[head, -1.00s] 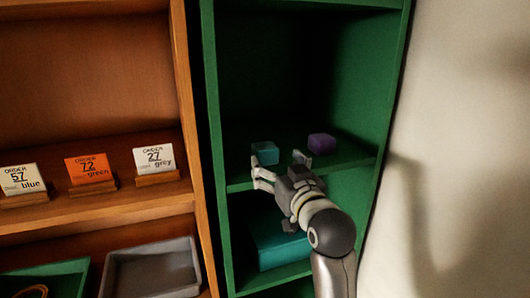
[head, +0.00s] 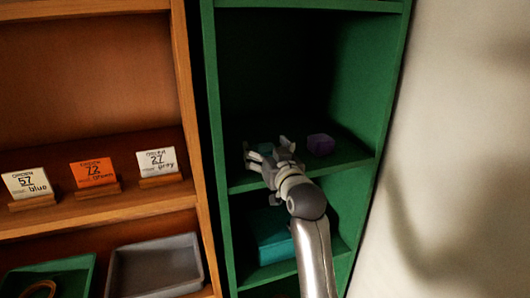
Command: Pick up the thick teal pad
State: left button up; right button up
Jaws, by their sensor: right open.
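A small thick teal pad (head: 265,147) sits on the middle shelf of the green cabinet, mostly hidden behind my right gripper. My right gripper (head: 269,150) is open, with its fingers spread in front of the pad, one toward each side. I cannot tell whether the fingers touch it. A larger teal block (head: 270,238) lies on the shelf below, partly hidden by my right arm. My left gripper is not in view.
A purple block (head: 320,144) stands close to the right of my right gripper on the same shelf. The green cabinet (head: 370,120) has side walls and a shelf front edge around the arm. At left, a wooden shelf (head: 110,208) holds order cards above a grey tray (head: 150,268) and a green tray (head: 70,277).

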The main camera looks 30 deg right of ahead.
jog(key=shift+s, duration=0.1)
jog(key=shift+c, duration=0.3)
jog(key=c, duration=0.8)
jog(key=shift+c, duration=0.2)
jog(key=shift+r, duration=0.15)
